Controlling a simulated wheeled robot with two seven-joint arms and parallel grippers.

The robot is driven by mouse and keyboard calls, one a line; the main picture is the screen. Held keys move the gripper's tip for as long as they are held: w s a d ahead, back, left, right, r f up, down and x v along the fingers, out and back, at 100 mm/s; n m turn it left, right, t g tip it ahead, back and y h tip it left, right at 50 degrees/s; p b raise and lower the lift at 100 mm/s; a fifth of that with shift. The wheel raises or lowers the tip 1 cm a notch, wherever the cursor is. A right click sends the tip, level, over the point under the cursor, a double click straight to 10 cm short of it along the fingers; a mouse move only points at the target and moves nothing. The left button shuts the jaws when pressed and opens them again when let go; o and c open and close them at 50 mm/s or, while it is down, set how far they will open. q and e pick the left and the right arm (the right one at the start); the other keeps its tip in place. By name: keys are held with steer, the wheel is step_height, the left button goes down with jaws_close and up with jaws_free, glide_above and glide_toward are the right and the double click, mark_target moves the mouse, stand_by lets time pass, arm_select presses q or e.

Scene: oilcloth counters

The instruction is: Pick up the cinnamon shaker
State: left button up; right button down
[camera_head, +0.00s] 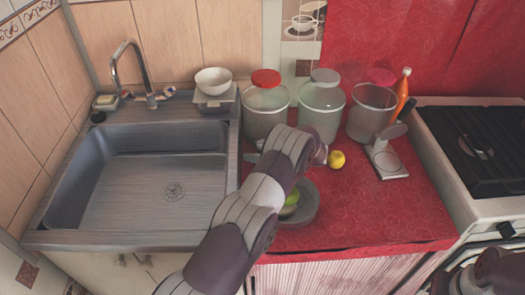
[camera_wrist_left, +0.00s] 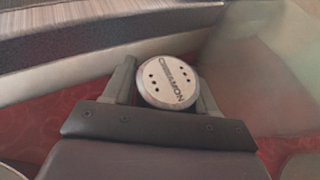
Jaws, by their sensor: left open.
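My left gripper (camera_wrist_left: 164,88) is open, with one finger on each side of the shaker. A gap shows on the left of the lid; the right finger is very close, and I cannot tell if it touches. The shaker's body is hidden below its lid. In the head view my left arm reaches over the red counter, and I cannot make out the shaker there. My right gripper is not seen.
Three glass jars (camera_head: 265,108) (camera_head: 321,106) (camera_head: 371,112) stand behind the arm on the red counter (camera_head: 400,215). The sink (camera_head: 150,190) is left, the stove (camera_head: 480,150) right.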

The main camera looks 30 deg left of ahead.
arm_select(q)
steer(key=shift+d, duration=0.15)
steer(key=c, duration=0.8)
steer(key=shift+o, duration=0.2)
